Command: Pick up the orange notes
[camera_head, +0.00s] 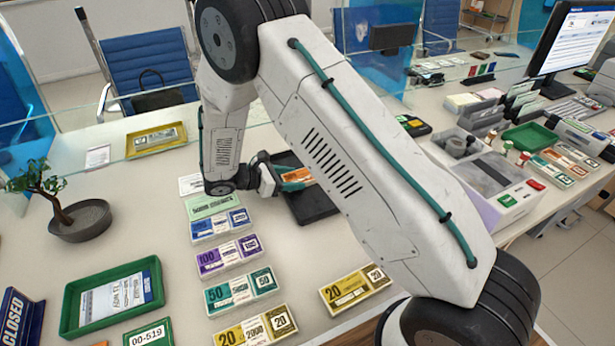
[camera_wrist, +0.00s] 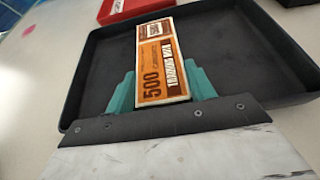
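The orange notes (camera_wrist: 162,68) are a banded bundle marked 500, with orange and cream print. In the wrist view they lie lengthwise between the two teal fingers of my gripper (camera_wrist: 163,92), which press against both long sides. They are over the black tray (camera_wrist: 245,60); I cannot tell whether they still touch its floor. In the head view my gripper (camera_head: 285,184) is at the tray (camera_head: 312,212), and a bit of the orange notes (camera_head: 298,175) shows beside my arm, which hides the rest.
Left of the black tray runs a column of note bundles: blue (camera_head: 222,224), purple (camera_head: 228,255), teal (camera_head: 240,290) and yellow (camera_head: 256,328). Another yellow bundle (camera_head: 356,288) lies nearer right. A green tray (camera_head: 68,312), a potted tree (camera_head: 80,220) and a note machine (camera_head: 490,180) stand around.

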